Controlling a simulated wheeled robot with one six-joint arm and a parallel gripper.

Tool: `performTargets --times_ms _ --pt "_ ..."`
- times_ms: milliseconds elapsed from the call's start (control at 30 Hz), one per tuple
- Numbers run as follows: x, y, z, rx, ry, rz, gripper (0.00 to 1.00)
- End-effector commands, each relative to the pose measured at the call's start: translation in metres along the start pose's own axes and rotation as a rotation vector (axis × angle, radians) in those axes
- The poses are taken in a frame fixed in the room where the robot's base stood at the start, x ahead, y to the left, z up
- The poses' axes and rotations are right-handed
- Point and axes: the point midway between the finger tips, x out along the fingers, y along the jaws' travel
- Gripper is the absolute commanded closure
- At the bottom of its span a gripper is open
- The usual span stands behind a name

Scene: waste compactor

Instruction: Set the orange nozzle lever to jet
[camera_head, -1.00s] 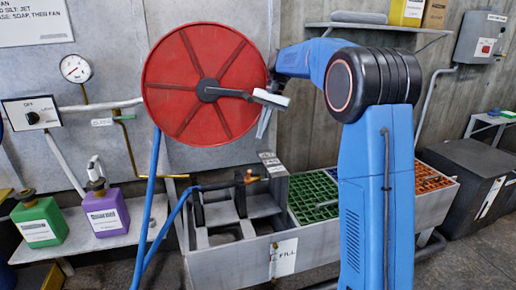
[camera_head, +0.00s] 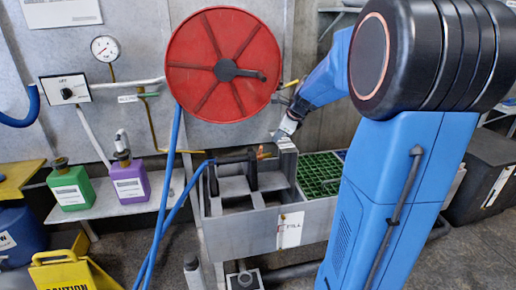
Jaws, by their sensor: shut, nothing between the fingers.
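The small orange nozzle lever (camera_head: 263,153) shows at the right end of the dark spray nozzle (camera_head: 235,158), which rests across the grey stand at the left of the trough. Its exact setting is too small to read. My gripper (camera_head: 277,136) is shut and empty, just above and to the right of the lever, with a small gap in the picture. Whether it touches the lever cannot be told from this view. The blue hose (camera_head: 180,210) runs to the nozzle's left end.
The red hose reel (camera_head: 224,65) hangs on the wall above. The grey trough (camera_head: 240,238) with green grating (camera_head: 320,172) stands below. Green (camera_head: 70,188) and purple (camera_head: 130,183) bottles stand on the left shelf. A yellow caution sign (camera_head: 70,272) is at bottom left.

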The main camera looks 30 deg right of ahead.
Motion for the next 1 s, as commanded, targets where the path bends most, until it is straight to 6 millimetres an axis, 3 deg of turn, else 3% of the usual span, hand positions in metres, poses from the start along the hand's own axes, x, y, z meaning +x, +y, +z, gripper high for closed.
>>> performTargets --times_ms 600,1000 --pt "0.085 0.001 -0.001 0.002 0.001 0.004 1.0" --pt "0.099 0.001 0.0 0.0 0.001 0.002 1.0"
